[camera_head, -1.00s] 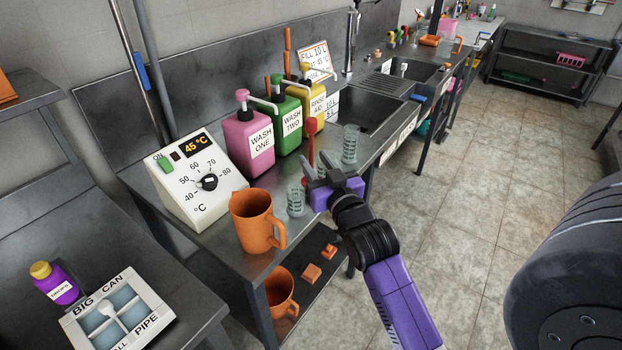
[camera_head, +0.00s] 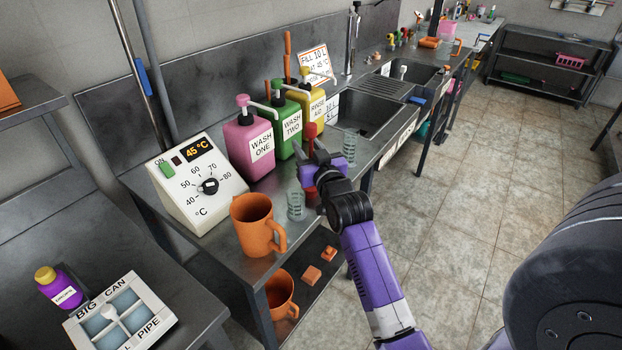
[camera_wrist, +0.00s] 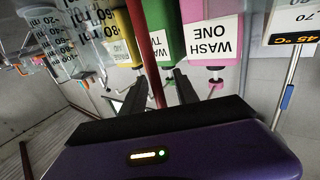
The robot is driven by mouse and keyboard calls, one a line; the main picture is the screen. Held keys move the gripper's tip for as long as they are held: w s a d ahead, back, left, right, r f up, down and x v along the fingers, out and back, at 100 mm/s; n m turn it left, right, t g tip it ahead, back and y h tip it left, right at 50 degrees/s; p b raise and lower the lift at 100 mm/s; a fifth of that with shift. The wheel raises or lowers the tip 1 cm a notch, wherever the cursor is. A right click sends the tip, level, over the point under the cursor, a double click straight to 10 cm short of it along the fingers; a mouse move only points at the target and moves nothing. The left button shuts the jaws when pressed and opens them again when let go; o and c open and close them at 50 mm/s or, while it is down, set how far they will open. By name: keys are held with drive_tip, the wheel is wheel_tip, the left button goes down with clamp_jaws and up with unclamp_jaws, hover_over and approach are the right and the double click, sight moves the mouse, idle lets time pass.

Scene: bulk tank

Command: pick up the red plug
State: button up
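The red plug (camera_head: 311,130) is a tall red piece standing on the steel counter. Its knobbed top shows beyond my gripper (camera_head: 318,152), and red also shows low down beside it; the middle is partly hidden by the gripper. In the wrist view the red plug (camera_wrist: 148,55) is a red rod crossing the picture between the two dark fingers of my gripper (camera_wrist: 158,82). The fingers are apart, with a gap visible to the rod on the right side. I cannot tell whether the left finger touches it.
Wash one (camera_head: 248,140), wash two (camera_head: 286,125) and rinse aid (camera_head: 312,105) bottles stand behind the plug. Clear measuring cups (camera_head: 295,205) (camera_head: 349,145) stand close on either side. An orange jug (camera_head: 254,225) and temperature box (camera_head: 195,185) are at left, the sink (camera_head: 365,112) at right.

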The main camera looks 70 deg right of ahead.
drive_tip(key=shift+c, duration=0.5)
clamp_jaws()
idle(0.8)
